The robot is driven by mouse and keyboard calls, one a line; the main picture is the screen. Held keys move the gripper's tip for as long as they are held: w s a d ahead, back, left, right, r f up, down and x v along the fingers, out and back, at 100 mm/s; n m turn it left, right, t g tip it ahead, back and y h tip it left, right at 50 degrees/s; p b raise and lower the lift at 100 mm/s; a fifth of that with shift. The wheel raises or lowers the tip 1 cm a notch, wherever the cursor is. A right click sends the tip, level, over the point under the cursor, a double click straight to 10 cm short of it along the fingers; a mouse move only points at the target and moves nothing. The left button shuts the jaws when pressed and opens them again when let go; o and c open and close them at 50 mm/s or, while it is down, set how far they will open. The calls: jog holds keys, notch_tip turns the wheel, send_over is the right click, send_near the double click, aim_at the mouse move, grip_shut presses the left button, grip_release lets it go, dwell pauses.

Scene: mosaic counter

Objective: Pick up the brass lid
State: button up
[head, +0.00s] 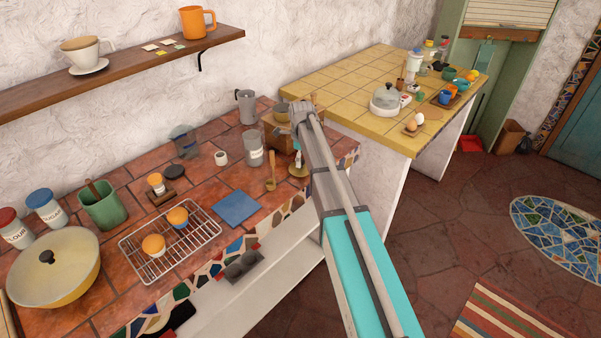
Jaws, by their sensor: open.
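A small round brass-coloured piece, which looks like the brass lid (295,172), lies near the front right end of the tiled counter (200,198). A pale upright part shows above its middle, too small to make out clearly. My arm passes just to the right of the lid and hides part of that area. The arm reaches up from the bottom right, with its grey far end beside a wooden crate. I cannot make out the gripper's fingers, so their place relative to the lid is hidden.
Close by stand the wooden crate (281,143), a wooden spoon (270,183), a glass jar (254,150) and a moka pot (246,107). A yellow-tiled counter (345,92) stands behind the arm.

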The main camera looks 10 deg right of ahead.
jog(key=shift+f+b, duration=0.55)
jog(key=shift+f, duration=0.25)
jog(key=shift+c, duration=0.3)
grip_shut()
jog(key=shift+r, duration=0.25)
notch_tip(320, 180, up, 2)
jog(key=p, duration=0.2)
jog(key=shift+r+p, duration=0.1)
jog(key=shift+p, duration=0.25)
jog(key=s+d+r+p, duration=0.2)
jog(key=s+r+p, duration=0.8)
jog(key=s, duration=0.3)
jog(key=shift+s+r, duration=0.2)
jog(key=shift+s, duration=0.2)
